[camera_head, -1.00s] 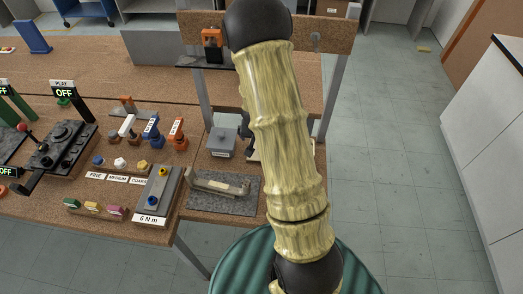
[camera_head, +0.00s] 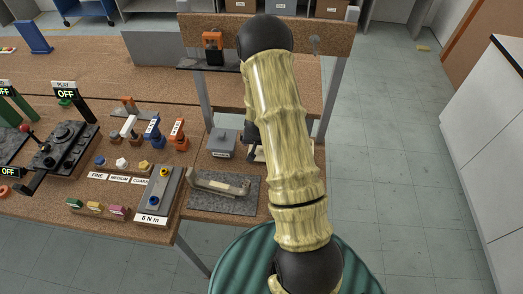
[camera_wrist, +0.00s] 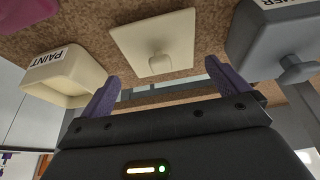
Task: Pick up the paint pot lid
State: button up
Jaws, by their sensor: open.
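The paint pot lid (camera_wrist: 152,42) is a cream square plate with a small square knob, lying on the cork-brown bench top in the wrist view. The open cream paint pot (camera_wrist: 62,75), labelled PAINT, stands to its left. My gripper (camera_wrist: 162,86) is open and empty, its two purple fingers apart, with the lid in front of the gap between them. The fingers do not appear to touch the lid. In the head view my arm hides most of the gripper and this spot.
A grey pot with a knobbed lid (camera_wrist: 285,45) stands right of the paint pot lid; it also shows in the head view (camera_head: 221,144). A grey mat (camera_head: 225,201) with a pale handle-like part lies nearer. Shelf posts (camera_head: 332,98) rise behind.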

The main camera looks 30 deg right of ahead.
jog(key=shift+p+x, duration=0.9)
jog(key=shift+x, duration=1.35)
jog(key=c, duration=0.6)
